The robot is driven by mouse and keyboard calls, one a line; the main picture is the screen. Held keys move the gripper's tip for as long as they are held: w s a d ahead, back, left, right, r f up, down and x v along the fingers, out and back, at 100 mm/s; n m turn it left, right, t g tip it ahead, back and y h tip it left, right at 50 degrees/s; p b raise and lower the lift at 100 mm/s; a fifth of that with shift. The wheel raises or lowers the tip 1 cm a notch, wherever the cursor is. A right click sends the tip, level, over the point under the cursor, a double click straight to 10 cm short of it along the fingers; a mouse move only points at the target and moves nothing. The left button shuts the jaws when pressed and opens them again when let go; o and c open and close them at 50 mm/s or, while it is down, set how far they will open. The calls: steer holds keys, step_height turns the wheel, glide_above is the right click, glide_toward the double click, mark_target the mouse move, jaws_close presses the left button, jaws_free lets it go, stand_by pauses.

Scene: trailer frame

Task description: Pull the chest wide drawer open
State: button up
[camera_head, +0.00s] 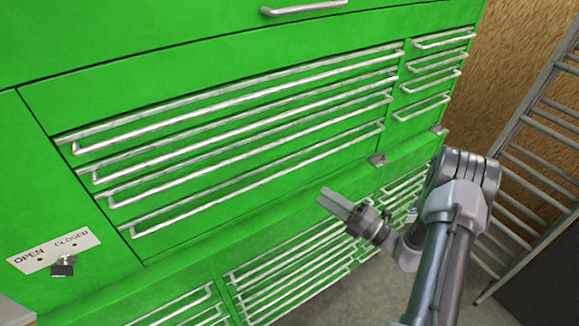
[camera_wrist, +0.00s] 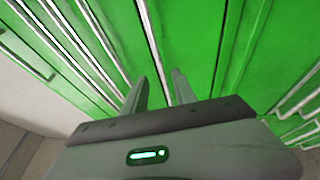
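The chest (camera_head: 200,251) is a tall green tool cabinet filling the left and middle of the head view. Its wide drawers (camera_head: 240,105) have long silver bar handles, stacked in the upper middle, and all look shut. More long handles (camera_head: 300,265) lie in the lower section. My gripper (camera_head: 335,203) is in front of the chest, below the upper wide drawers. In the wrist view, my gripper (camera_wrist: 158,90) has its two fingers apart with nothing between them. A long handle (camera_wrist: 150,40) runs just beyond the fingertips; I cannot tell the gap to it.
Narrow drawers (camera_head: 432,65) are to the right of the wide ones. A metal ladder (camera_head: 530,150) leans at the right by a wood-board wall (camera_head: 520,50). A latch with an OPEN/CLOSED plate (camera_head: 55,252) is at lower left. Grey floor (camera_head: 345,305) shows below.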

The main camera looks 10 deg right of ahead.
steer(key=p+x, duration=0.2)
steer(key=x, duration=1.1)
steer(key=shift+p, duration=0.3)
steer(key=shift+r, duration=0.1)
jaws_close()
stand_by(0.4)
